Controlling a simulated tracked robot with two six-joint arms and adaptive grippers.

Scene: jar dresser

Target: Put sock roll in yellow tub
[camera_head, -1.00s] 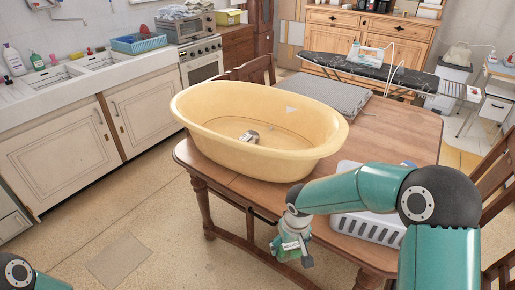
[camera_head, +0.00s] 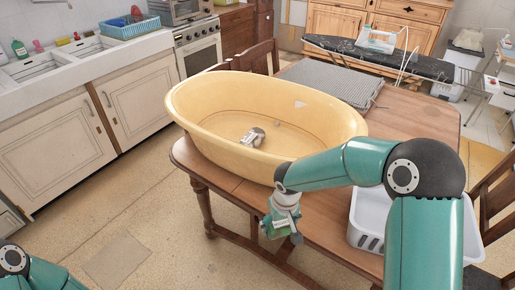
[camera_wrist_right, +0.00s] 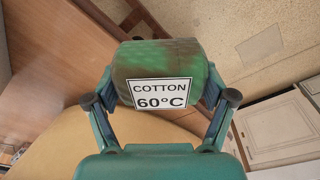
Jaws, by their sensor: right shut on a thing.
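The yellow tub (camera_head: 215,128) stands on the wooden table, open at the top. A small grey-and-white roll (camera_head: 253,137) lies on its floor. My right gripper (camera_head: 282,228) is in front of the tub, outside its near rim and by the table's front edge. It is shut on a green sock roll (camera_wrist_right: 135,57) with a brownish patch and a white tag reading "COTTON 60°C". In the right wrist view my right gripper (camera_wrist_right: 160,98) has one finger on each side of this roll. Of my left arm only a part shows at the lower left; its gripper is out of view.
A white basket (camera_head: 363,221) stands on the table at the right, partly behind my right arm. A grey folded cloth (camera_head: 335,83) lies behind the tub on the table (camera_head: 425,118). Wooden chairs stand behind and at the right.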

